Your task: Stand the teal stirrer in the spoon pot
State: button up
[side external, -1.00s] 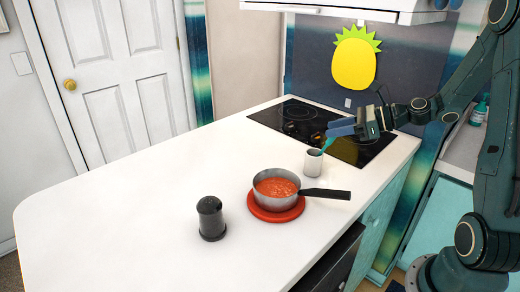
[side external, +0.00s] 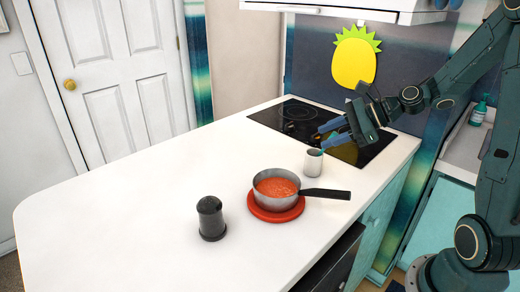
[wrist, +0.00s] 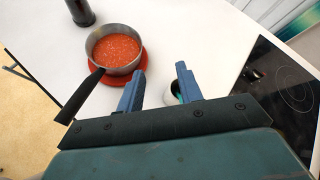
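The spoon pot (side external: 313,165), a small pale cylinder, stands upright on the counter left of the cooktop. In the wrist view the pot (wrist: 171,99) is partly hidden by my right finger. A bit of teal shows at its mouth, which looks like the teal stirrer (wrist: 175,87) inside; most of it is hidden and its lean cannot be told. My gripper (side external: 326,135) is above and just right of the pot. In the wrist view its blue fingers (wrist: 160,69) are wide apart with nothing between them.
A saucepan (side external: 276,188) of red sauce sits on a red trivet (side external: 263,213), its black handle (side external: 326,194) pointing right, in front of the pot. A black canister (side external: 211,218) stands to the left. The black cooktop (side external: 290,118) lies behind. The left counter is clear.

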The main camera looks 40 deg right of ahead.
jog(key=s+a+r+n+g+h, duration=0.1)
jog(key=s+a+r+n+h, duration=0.1)
jog(key=s+n, duration=0.4)
jog(key=s+a+r+n+g+h, duration=0.1)
jog(key=s+a+r+n+h, duration=0.1)
jog(key=s+a+n, duration=0.2)
jog(key=s+a+r+n+g+h, duration=0.2)
jog(key=s+n, duration=0.7)
jog(key=n, duration=0.6)
jog(key=shift+s+a+r, duration=0.25)
jog(key=shift+a+r, duration=0.2)
jog(key=shift+a, duration=0.2)
